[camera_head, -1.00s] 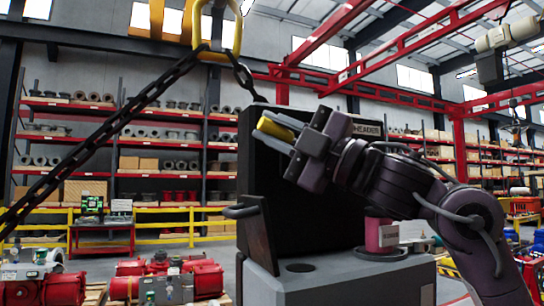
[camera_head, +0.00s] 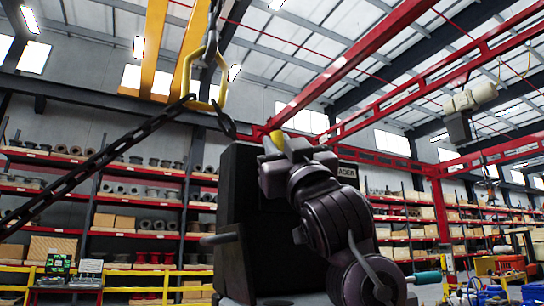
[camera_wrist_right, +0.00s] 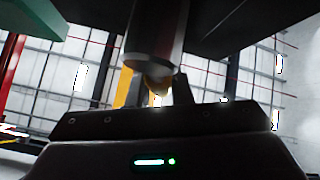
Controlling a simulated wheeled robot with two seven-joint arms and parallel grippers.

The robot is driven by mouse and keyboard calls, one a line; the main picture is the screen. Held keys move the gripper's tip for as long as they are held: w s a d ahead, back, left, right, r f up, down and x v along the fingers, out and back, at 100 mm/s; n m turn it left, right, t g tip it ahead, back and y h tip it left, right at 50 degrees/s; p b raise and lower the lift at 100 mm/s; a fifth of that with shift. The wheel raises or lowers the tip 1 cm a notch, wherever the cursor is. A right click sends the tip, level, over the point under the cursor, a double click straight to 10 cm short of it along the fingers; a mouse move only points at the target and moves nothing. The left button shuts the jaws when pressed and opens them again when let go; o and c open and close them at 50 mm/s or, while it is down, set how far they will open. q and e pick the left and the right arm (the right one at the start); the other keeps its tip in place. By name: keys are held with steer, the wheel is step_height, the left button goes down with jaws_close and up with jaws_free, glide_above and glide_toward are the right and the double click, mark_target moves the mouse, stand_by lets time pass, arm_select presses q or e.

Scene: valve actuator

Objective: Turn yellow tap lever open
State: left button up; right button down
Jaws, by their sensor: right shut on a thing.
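The yellow tap lever (camera_head: 277,138) shows as a short yellow piece at the top of the dark cabinet (camera_head: 236,180), in the head view. It points steeply upward. My right gripper (camera_head: 284,146) is shut on it, and its fingers and wrist hide most of the lever and its mount. My left gripper is in neither view.
A yellow hook (camera_head: 205,80) and a black chain (camera_head: 95,165) hang at the upper left, nearer the cabinet's left side. A grey side handle (camera_head: 219,239) sticks out left from the cabinet. Shelves (camera_head: 140,205) stand far behind.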

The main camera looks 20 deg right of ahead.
steer(key=shift+w+d+r+m+h+b, duration=0.15)
steer(key=shift+d+m+h, duration=0.15)
steer(key=shift+m+h, duration=0.95)
steer(key=shift+d+f+m+h+b, duration=0.15)
steer(key=shift+d+m+h, duration=0.1)
steer(key=shift+m+h, duration=1)
steer(key=shift+d+r+h, duration=0.1)
steer(key=shift+r+h, duration=0.05)
steer(key=shift+h, duration=0.15)
steer(key=c, duration=1.3)
jaws_free()
steer(key=b+v, duration=0.4)
steer(key=v, duration=0.3)
steer(key=shift+f+b, duration=0.35)
steer(key=shift+f, duration=0.05)
